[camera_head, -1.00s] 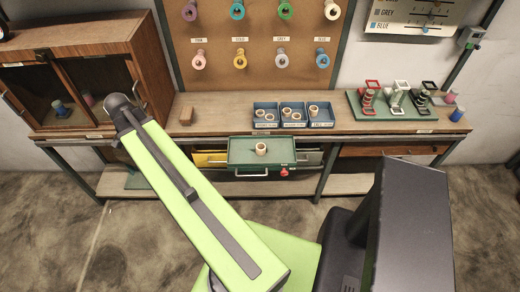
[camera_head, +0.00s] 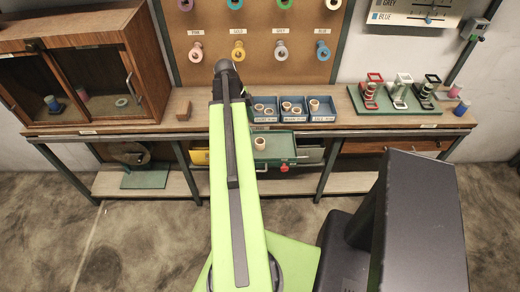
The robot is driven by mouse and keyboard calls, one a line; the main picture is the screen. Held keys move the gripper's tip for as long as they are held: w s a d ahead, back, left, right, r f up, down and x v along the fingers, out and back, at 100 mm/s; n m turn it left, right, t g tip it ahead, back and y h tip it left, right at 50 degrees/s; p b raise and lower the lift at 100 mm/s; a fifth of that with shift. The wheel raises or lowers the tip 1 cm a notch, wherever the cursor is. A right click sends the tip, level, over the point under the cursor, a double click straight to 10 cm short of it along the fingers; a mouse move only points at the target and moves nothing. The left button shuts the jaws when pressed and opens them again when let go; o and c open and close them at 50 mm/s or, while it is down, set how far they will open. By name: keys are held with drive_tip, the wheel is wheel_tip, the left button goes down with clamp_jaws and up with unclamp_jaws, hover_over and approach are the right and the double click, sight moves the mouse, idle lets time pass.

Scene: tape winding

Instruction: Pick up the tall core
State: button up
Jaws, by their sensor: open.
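Pale beige cores stand in the labelled blue trays on the bench, including one in the left tray (camera_head: 260,107), some in the middle tray (camera_head: 286,105) and one in the right tray (camera_head: 313,104). Another beige core (camera_head: 260,143) stands on the green pull-out tray (camera_head: 283,144) below the bench edge. The labels are too small to read, and I cannot tell which core is the tall one. My gripper (camera_head: 224,68) is a dark shape at the far end of my green arm, left of the blue trays and apart from the cores. It is open and empty; its fingers are hardly visible.
A pegboard (camera_head: 265,62) with coloured rolls rises behind the bench. A wooden cabinet (camera_head: 75,55) stands at left, with a small wood block (camera_head: 183,110) beside it. A green board (camera_head: 408,112) with red, white and black stands is at right. Bench space right of the trays is clear.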

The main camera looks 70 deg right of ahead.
drive_tip(key=b, duration=0.5)
hover_over(260, 141)
drive_tip(key=w+a, duration=0.2)
drive_tip(key=f, duration=0.6)
drive_tip(key=shift+s+a+f, duration=0.1)
drive_tip(key=shift+a+f, duration=0.1)
drive_tip(key=shift+f, duration=0.05)
drive_tip(key=shift+s+f, duration=0.15)
drive_tip(key=shift+f, duration=0.1)
drive_tip(key=b+x, duration=0.5)
drive_tip(key=shift+s+d, duration=0.2)
drive_tip(key=shift+s, duration=0.1)
drive_tip(key=shift+r, duration=0.15)
drive_tip(key=c, duration=1.4)
